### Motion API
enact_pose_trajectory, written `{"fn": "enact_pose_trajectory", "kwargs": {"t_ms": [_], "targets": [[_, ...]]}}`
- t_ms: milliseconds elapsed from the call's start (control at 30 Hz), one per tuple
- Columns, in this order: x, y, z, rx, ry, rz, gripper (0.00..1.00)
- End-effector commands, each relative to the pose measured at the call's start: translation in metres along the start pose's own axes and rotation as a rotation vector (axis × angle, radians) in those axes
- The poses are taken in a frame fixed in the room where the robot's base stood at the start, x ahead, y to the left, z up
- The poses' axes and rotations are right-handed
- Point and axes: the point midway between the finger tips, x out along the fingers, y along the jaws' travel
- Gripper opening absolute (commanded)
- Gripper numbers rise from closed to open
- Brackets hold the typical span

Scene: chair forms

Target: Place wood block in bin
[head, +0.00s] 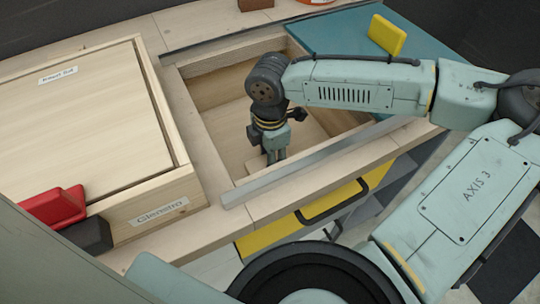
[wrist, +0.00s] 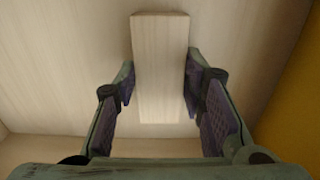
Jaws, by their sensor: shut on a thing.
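The wood block (wrist: 160,60) is a pale, long rectangular piece in the wrist view. My gripper (wrist: 158,92) is shut on it, with a purple pad on each side. In the head view my gripper (head: 271,156) points down inside an open wooden bin (head: 188,113) sunk in the counter. A pale bit of the block (head: 257,163) shows at the fingertips, low in the bin near its front wall. Whether the block touches the bin floor I cannot tell.
A metal strip (head: 310,162) runs along the bin's front edge. A teal panel (head: 340,38) with a yellow block (head: 386,36) lies behind.

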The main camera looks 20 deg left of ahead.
Motion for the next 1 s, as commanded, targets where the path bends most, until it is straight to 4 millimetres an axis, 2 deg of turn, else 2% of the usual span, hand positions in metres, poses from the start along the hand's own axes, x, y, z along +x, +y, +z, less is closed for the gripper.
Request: {"fn": "enact_pose_trajectory", "kwargs": {"t_ms": [300,333,600,1000], "targets": [[0.004,0.0004,-0.0002,0.0,0.001,0.001,0.04],[0.0034,0.0004,0.0,0.0,0.0,0.001,0.38],[0.003,0.0003,0.0001,0.0,-0.001,0.0,0.56],[-0.0024,0.0002,0.0005,0.0,-0.002,0.0,0.57]]}}
